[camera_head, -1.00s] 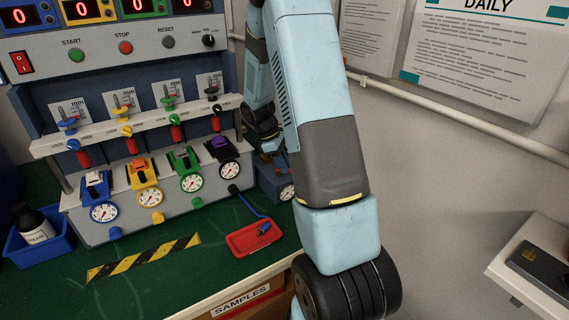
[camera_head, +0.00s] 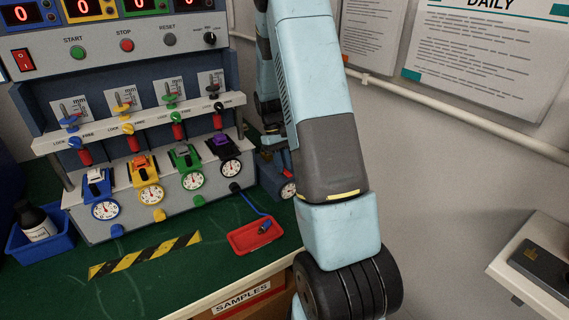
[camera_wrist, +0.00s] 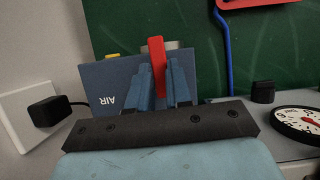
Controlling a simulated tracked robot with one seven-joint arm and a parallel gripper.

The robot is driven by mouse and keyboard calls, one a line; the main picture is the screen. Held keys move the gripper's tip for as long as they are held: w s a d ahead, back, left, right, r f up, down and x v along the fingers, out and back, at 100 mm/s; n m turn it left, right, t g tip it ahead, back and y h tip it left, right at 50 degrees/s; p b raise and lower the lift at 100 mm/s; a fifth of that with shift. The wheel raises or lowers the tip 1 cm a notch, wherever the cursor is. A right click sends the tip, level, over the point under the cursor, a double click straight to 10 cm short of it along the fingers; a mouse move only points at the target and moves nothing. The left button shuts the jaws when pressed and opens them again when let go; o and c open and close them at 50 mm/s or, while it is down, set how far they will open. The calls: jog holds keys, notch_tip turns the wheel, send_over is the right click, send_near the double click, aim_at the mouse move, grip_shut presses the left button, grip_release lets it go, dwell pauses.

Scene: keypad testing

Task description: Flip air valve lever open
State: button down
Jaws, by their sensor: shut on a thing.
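The air valve box (camera_wrist: 108,92) is blue-grey with "AIR" lettering that reads upside down in the wrist view. Its red lever (camera_wrist: 157,62) stands between the two blue fingers of my gripper (camera_wrist: 161,80), which is shut on it. The lever's top end shows beyond the fingertips, and its lower part is hidden by the fingers. In the head view the blue box (camera_head: 270,180) with a small round gauge (camera_head: 288,190) stands right of the test panel, and my arm partly covers it. The fingers cannot be made out clearly there.
A test panel (camera_head: 150,52) with valves and dials stands left of the box. A red tray (camera_head: 240,238) lies in front on the green bench top (camera_head: 210,262). In the wrist view a black plug (camera_wrist: 48,111) sits in a white wall socket (camera_wrist: 22,112), close beside the box.

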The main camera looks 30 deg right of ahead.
jog(key=shift+w+r+m, duration=0.1)
jog(key=shift+w+m, duration=0.1)
jog(key=shift+m, duration=0.1)
jog(key=c, duration=1)
grip_release()
jog(key=shift+s, duration=0.1)
jog(key=shift+c, duration=0.2)
jog(key=v, duration=1.3)
jog(key=shift+r, duration=0.25)
jog(key=shift+d, duration=0.1)
